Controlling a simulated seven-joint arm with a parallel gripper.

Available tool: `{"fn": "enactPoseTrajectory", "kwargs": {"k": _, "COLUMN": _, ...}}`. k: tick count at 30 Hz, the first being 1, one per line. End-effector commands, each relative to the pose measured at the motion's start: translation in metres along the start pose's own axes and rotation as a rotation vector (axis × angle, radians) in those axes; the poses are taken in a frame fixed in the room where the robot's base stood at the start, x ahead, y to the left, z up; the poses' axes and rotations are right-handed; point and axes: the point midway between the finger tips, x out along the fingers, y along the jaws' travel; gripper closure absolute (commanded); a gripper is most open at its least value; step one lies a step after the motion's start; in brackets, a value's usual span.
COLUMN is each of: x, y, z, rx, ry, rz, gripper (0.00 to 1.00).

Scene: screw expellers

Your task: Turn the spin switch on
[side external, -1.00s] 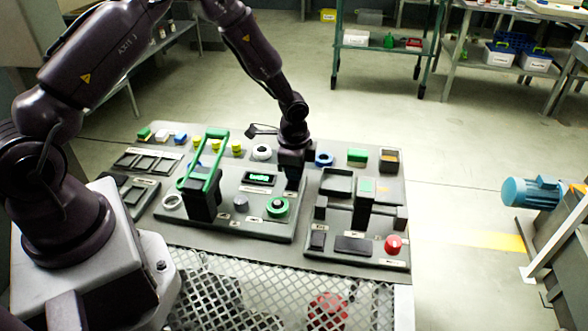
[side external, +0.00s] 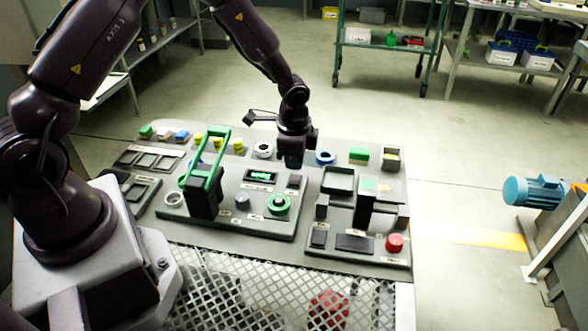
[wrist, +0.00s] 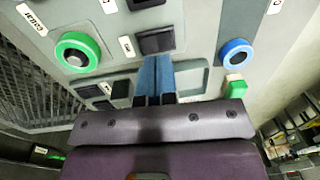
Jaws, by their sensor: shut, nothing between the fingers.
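A small black rocker switch (side external: 294,181) sits on the grey panel, right of the lit green display (side external: 261,176). It also shows in the wrist view (wrist: 156,41), just beyond my fingertips. The small label beside it is too blurred to read, so I cannot confirm it is the spin switch, and its on or off position is unclear. My gripper (side external: 293,164) is over the panel's back edge, apart from the switch. In the wrist view its two blue fingers (wrist: 156,62) are shut together with nothing between them.
A green-ringed knob (side external: 279,204) is in front of the switch. A green-handled black lever (side external: 204,195) stands to the left. A black upright block (side external: 364,205) and a red button (side external: 394,243) are on the right panel. A blue ring (side external: 325,158) lies behind.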

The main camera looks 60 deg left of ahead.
Motion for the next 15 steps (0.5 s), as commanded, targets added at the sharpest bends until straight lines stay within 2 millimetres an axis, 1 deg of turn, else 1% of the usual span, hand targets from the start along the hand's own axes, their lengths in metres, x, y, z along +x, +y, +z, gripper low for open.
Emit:
{"fn": "enactPoseTrajectory", "kwargs": {"k": 1, "x": -0.014, "y": -0.004, "z": 0.0, "rx": -0.002, "ry": 0.004, "rz": -0.005, "gripper": 1.0}}
{"fn": "enactPoseTrajectory", "kwargs": {"k": 3, "x": -0.03, "y": -0.007, "z": 0.0, "rx": -0.003, "ry": 0.003, "rz": -0.005, "gripper": 1.0}}
{"fn": "enactPoseTrajectory", "kwargs": {"k": 9, "x": -0.074, "y": -0.015, "z": 0.0, "rx": -0.002, "ry": 0.004, "rz": -0.004, "gripper": 1.0}}
{"fn": "enactPoseTrajectory", "kwargs": {"k": 12, "x": -0.089, "y": -0.018, "z": 0.001, "rx": -0.001, "ry": 0.002, "rz": -0.003, "gripper": 1.0}}
{"fn": "enactPoseTrajectory", "kwargs": {"k": 15, "x": -0.1, "y": -0.02, "z": 0.001, "rx": -0.002, "ry": 0.001, "rz": -0.001, "gripper": 1.0}}
